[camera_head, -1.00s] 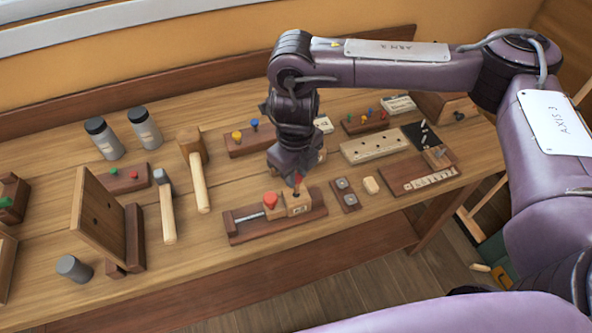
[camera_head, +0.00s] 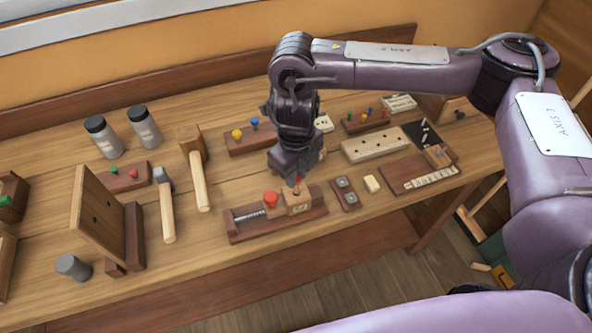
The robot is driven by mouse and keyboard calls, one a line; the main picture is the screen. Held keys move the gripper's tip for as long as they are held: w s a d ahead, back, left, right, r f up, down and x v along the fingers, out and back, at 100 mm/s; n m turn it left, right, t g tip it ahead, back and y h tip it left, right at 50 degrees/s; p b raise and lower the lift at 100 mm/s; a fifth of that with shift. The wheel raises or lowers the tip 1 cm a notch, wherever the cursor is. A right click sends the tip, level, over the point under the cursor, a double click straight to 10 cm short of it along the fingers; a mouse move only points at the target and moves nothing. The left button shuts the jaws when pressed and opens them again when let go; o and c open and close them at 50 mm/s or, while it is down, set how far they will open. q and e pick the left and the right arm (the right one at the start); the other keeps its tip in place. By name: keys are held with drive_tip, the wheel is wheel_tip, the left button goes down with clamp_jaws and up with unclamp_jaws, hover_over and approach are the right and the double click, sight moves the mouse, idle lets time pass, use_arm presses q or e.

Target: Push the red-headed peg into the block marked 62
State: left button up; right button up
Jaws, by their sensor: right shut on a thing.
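The light wooden block (camera_head: 297,202) sits upright in a dark wooden vise (camera_head: 240,236) near the table's front edge; a small label shows on its front, too small to read surely. My right gripper (camera_head: 297,181) points down just above the block. It is shut on the red-headed peg (camera_head: 299,180), of which only a bit of red shows between the fingertips. The peg's lower part is at the block's top; I cannot tell how deep it sits. My left gripper is not in view.
A red knob (camera_head: 270,199) stands on the vise just left of the block. A mallet (camera_head: 200,180) and a hammer (camera_head: 166,205) lie to the left. A small dark plate with two grey discs (camera_head: 345,194) and a cream piece (camera_head: 372,184) lie to the right.

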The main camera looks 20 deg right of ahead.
drive_tip(key=shift+f+b, duration=0.75)
drive_tip(key=shift+f, duration=0.25)
idle(0.3)
drive_tip(key=o, duration=0.6)
drive_tip(key=shift+s, duration=0.1)
drive_tip(key=o, duration=0.4)
wheel_tip(320, 180, up, 8)
drive_tip(key=p, duration=0.8)
drive_tip(key=shift+r, duration=0.15)
